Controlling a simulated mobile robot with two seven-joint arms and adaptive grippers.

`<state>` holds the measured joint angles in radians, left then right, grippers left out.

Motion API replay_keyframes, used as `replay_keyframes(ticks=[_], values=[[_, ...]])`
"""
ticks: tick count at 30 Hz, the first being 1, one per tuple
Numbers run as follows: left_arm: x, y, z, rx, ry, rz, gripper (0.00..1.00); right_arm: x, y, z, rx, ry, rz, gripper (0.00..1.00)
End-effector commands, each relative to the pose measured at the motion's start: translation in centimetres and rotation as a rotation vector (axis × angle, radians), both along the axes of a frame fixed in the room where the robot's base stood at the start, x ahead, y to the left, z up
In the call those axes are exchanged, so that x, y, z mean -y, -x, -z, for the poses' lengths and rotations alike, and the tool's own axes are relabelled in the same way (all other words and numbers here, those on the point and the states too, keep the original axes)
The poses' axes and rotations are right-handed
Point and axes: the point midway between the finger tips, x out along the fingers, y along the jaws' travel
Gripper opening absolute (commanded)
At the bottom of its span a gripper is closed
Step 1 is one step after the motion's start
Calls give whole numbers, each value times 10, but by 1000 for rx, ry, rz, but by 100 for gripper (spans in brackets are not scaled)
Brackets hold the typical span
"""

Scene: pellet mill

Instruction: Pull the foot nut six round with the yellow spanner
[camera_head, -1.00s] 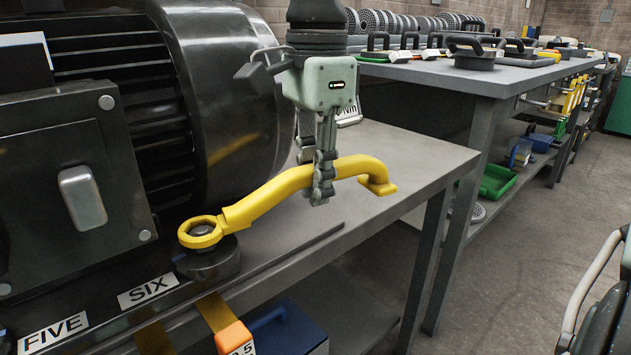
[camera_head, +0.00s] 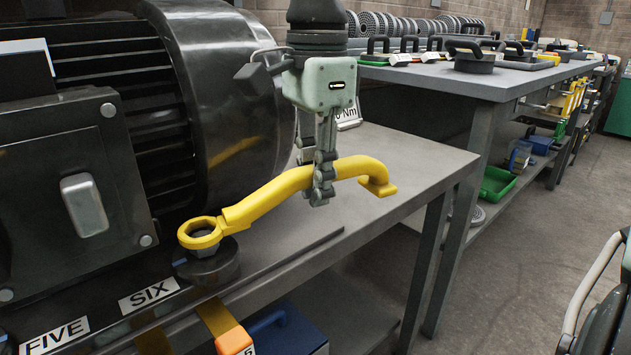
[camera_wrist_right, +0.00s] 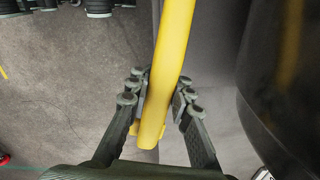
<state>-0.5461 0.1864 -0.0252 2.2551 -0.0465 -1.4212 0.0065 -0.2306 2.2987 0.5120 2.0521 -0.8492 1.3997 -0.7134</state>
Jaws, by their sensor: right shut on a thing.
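The yellow spanner (camera_head: 270,198) slants across the head view, its ring end at the left and its bent handle end at the right. My right gripper (camera_head: 322,192) is shut on its handle. The handle also shows between the fingers in the right wrist view (camera_wrist_right: 165,85). Foot nut six (camera_head: 226,244) sits on a round dark foot (camera_head: 210,267) above the SIX label (camera_head: 150,295). The ring appears raised at the nut's top, with the nut's side visible below it. Whether they touch cannot be told. My left gripper is not in view.
The big dark motor (camera_head: 225,90) stands close at the left of the spanner. The grey bench top (camera_head: 400,160) is clear to the right. A FIVE label (camera_head: 55,335) is at lower left, an orange-ended tool (camera_head: 233,341) below the bench edge. Another bench (camera_head: 440,78) stands behind.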

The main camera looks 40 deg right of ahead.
Motion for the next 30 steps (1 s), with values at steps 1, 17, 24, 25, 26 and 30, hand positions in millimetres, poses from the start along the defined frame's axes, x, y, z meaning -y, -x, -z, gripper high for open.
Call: replay_keyframes(ticks=[1,17,24,25,26,30], values=[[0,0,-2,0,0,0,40,0,0,-3,3,-1,0,0],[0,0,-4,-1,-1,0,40,0,0,-7,2,-1,0,0],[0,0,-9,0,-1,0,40,0,-1,-13,3,-1,0,0],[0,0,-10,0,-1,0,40,0,-1,-14,3,-1,0,0],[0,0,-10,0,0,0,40,0,0,-15,3,-1,0,0],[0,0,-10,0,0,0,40,0,0,-15,2,-1,0,0]])
